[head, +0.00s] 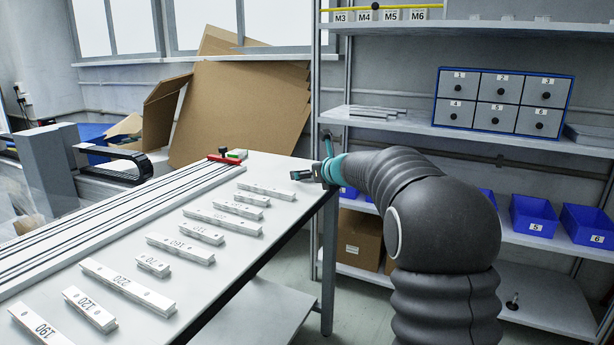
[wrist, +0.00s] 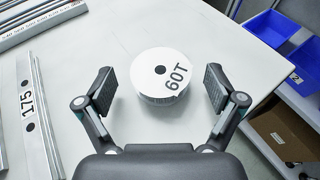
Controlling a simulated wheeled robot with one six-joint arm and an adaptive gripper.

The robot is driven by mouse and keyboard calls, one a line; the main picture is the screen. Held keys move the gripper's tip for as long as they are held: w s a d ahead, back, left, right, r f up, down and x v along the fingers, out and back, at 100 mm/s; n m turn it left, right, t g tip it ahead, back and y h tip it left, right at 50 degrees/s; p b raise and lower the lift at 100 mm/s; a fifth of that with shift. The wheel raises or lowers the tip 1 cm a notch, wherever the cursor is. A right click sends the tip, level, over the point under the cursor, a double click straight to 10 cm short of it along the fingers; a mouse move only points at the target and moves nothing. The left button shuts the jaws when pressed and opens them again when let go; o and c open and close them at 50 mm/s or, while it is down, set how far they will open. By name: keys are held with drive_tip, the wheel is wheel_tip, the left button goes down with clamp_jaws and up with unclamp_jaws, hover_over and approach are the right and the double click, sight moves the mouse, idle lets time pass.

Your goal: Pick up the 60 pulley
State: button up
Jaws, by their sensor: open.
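The 60 pulley is a white round disc (wrist: 160,76) marked "60T", with a dark hole in its middle. In the wrist view it lies flat on the light table top (wrist: 110,38), between and slightly beyond the fingers of my gripper (wrist: 160,90). The fingers are spread wide on either side and do not touch it. In the head view my gripper (head: 318,172) is over the far right corner of the table, and the pulley cannot be made out there.
Several numbered bars, such as the 220 bar (head: 128,287), lie along the table beside long rails (head: 110,222). A shelf with blue bins (head: 533,216) stands to the right.

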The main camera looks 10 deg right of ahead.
drive_tip(key=shift+x, duration=0.95)
drive_tip(key=c, duration=1.5)
